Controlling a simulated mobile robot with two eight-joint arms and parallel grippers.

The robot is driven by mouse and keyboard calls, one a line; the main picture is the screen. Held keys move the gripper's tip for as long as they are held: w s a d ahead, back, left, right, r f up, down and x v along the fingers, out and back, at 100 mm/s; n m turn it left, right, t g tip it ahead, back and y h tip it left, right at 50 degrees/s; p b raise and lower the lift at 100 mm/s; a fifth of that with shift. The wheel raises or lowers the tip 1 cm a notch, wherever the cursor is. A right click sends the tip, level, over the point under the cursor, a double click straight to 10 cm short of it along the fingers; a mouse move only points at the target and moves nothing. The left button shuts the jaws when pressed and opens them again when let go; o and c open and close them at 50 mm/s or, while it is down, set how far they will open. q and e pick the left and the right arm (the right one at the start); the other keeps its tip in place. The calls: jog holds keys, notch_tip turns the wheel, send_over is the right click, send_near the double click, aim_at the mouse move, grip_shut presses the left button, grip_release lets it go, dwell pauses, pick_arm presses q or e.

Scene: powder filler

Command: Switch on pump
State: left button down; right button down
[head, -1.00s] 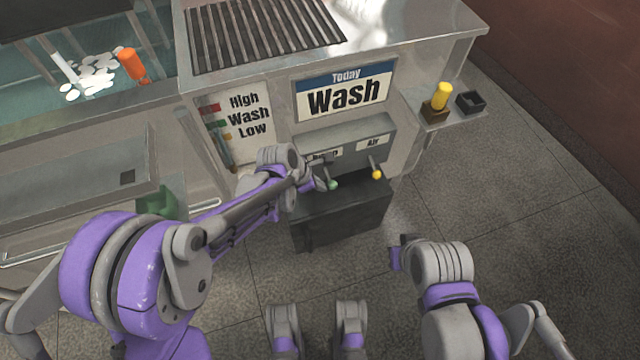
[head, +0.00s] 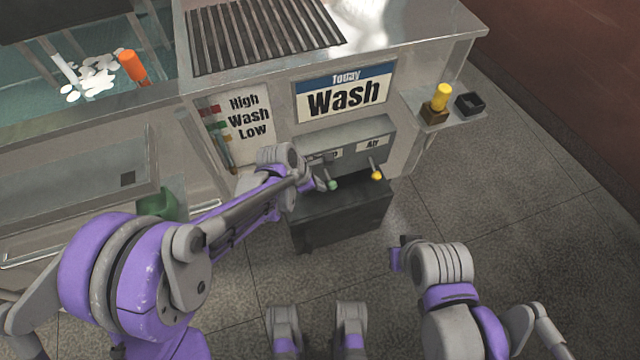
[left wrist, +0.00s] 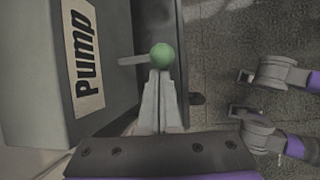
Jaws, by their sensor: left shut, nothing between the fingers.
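The pump lever has a green knob (head: 332,185) on the front of a grey control box (head: 350,148). In the left wrist view the green knob (left wrist: 162,56) sits on a short rod beside the label "Pump" (left wrist: 84,62). My left gripper (head: 318,184) is shut and empty. Its fingertips (left wrist: 160,76) are right at the knob and appear to touch it. In the head view my left wrist partly hides the "Pump" label. My right arm is at the lower right, and its fingers do not show clearly enough to tell their state.
A yellow-knobbed lever (head: 376,175) under the label "Air" (head: 373,144) is just to the right. A dark box (head: 345,222) juts out below the levers. A side shelf (head: 455,113) holds a yellow-topped item (head: 441,96). The floor at the right is clear.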

pick_arm(q)
jog(key=shift+r, duration=0.1)
dwell(0.6)
jog(key=shift+r+p, duration=0.5)
jog(key=shift+r, duration=0.3)
pick_arm(e)
jog(key=shift+r, duration=0.6)
pick_arm(q)
jog(key=shift+f, duration=0.1)
pick_arm(e)
jog(key=shift+f, duration=0.1)
